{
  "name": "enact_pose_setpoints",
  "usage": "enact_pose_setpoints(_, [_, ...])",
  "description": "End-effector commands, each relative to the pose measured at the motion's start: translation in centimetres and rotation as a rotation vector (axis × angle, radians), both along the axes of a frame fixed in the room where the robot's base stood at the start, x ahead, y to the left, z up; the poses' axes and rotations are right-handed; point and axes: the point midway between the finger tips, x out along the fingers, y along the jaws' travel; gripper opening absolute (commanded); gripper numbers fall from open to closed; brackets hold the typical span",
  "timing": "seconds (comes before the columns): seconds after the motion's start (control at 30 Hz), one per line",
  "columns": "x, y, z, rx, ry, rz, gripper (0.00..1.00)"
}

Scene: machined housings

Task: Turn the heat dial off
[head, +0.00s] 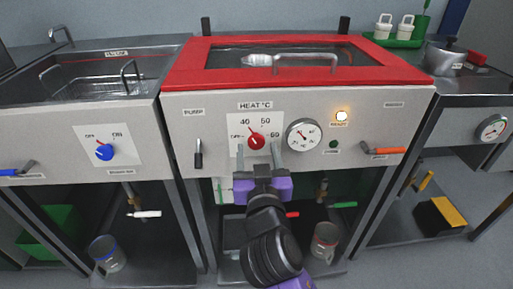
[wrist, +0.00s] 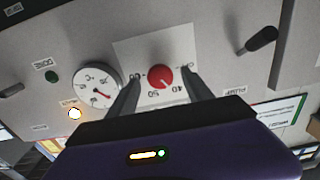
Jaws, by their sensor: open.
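The red heat dial (head: 257,140) sits on a white plate under the label HEAT °C on the middle unit's front panel. The plate reads OFF at left, 40 and 50 above, and 60 at right. The dial also shows in the wrist view (wrist: 160,77), upside down. Its exact pointer setting is too small to tell surely. My gripper (head: 257,150) is open in front of the plate, one finger on each side of the dial. In the wrist view the fingers (wrist: 162,82) flank the dial with gaps; contact is not visible.
A round gauge (head: 303,135) and a lit amber lamp (head: 341,116) are right of the dial. A black-handled lever (head: 198,153) is at left, an orange-handled one (head: 388,150) at right. A blue dial (head: 104,152) is on the left unit. A red-framed lid (head: 225,58) covers the top.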

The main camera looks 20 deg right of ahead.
Motion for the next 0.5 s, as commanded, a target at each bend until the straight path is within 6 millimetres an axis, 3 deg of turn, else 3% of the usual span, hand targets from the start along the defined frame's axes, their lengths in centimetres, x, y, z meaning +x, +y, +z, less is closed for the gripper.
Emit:
enact_pose_setpoints(0.2, [1.8, -0.6, -0.1, -0.001, 0.001, -0.001, 0.59])
enact_pose_setpoints(0.5, [2.0, -0.7, 0.0, -0.001, 0.001, 0.001, 0.59])
